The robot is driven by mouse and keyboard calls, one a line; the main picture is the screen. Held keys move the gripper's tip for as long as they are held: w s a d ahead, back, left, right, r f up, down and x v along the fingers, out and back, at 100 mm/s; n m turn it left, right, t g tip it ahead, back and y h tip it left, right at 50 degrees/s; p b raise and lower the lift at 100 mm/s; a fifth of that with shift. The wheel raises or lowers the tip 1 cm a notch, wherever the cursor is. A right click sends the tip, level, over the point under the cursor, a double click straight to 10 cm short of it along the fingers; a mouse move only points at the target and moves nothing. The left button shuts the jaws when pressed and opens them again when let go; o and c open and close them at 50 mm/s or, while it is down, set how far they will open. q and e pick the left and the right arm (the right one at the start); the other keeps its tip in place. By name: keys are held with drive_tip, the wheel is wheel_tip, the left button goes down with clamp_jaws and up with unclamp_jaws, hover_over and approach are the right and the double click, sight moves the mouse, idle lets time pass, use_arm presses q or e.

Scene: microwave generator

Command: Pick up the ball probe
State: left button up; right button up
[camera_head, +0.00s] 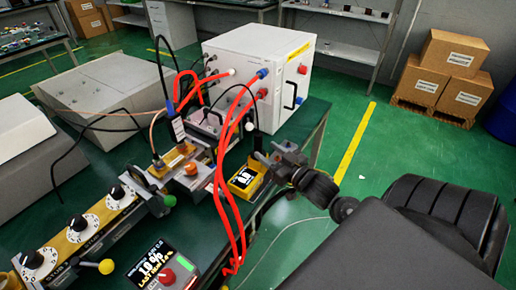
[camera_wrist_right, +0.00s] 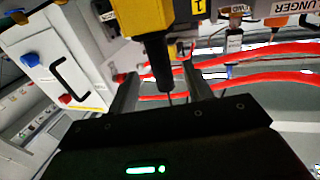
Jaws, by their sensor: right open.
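A yellow handheld meter (camera_head: 246,178) with a lit dark screen lies on the dark green bench in the head view. A yellow body (camera_wrist_right: 143,15) with a black stem (camera_wrist_right: 158,62) shows at the top of the wrist view. I cannot tell for sure which thing is the ball probe. My right gripper (camera_head: 281,160) is close to the right of the meter. In the wrist view my right gripper (camera_wrist_right: 162,88) has its fingers apart, with the black stem appearing between them; contact cannot be told. My left gripper is not in view.
Red cables (camera_head: 222,190) loop over the bench just left of the meter. A white cabinet (camera_head: 245,75) with a black handle stands behind. A control panel with dials (camera_head: 75,225) lies at the left. Cardboard boxes (camera_head: 448,52) stand at the back right. The green floor between is mostly clear.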

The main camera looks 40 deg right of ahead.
sight(261, 147)
drive_tip(key=shift+w+p, duration=0.6)
drive_tip(key=shift+w, duration=2.05)
clamp_jaws()
